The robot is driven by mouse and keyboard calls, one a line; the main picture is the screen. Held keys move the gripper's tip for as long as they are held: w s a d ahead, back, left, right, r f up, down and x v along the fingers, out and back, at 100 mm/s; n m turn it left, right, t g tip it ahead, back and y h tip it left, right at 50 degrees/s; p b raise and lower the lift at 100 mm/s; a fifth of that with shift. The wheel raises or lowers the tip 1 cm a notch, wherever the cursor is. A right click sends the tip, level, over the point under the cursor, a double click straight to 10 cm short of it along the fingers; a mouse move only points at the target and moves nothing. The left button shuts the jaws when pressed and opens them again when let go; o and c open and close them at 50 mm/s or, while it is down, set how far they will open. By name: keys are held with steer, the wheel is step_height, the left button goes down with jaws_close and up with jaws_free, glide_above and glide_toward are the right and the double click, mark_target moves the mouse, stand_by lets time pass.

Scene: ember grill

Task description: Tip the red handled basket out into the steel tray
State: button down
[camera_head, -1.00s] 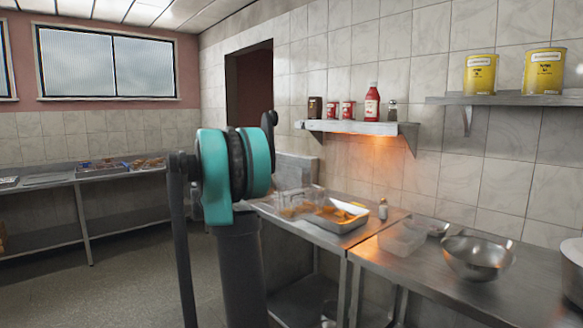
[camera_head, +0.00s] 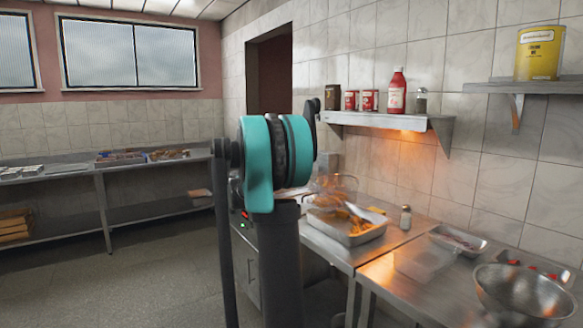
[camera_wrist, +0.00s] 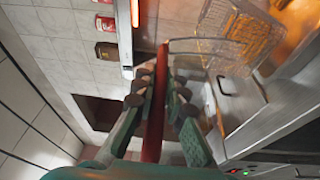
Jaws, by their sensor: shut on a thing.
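My gripper (camera_wrist: 160,92) is shut on the red handle (camera_wrist: 154,128) of the wire basket (camera_wrist: 238,38) in the wrist view. The handle runs up between the teal-backed fingers to the mesh, which looks tilted. In the head view the basket (camera_head: 338,184) shows blurred above the back left part of the steel tray (camera_head: 367,239). Orange fry-like pieces (camera_head: 352,222) lie in the tray, and some orange shows near the mesh. I cannot tell how much is still in the basket. My arm hides the gripper in the head view.
A shaker (camera_head: 405,217) stands right of the tray. A clear container (camera_head: 425,258), a small steel tray (camera_head: 458,240) and a steel bowl (camera_head: 523,292) sit on the right counter. A wall shelf (camera_head: 385,122) with bottles and tins hangs above.

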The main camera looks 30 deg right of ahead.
steer(key=s+d+f+m+g+h, duration=0.1)
steer(key=s+f+m+g+h, duration=0.35)
steer(key=s+f+m, duration=1.25)
step_height(320, 180, down, 8)
steer(key=m+g+y, duration=0.2)
steer(key=m+g, duration=0.3)
steer(key=m, duration=1)
steer(key=shift+w+f, duration=0.25)
steer(key=shift+w, duration=0.15)
steer(key=shift+d, duration=0.1)
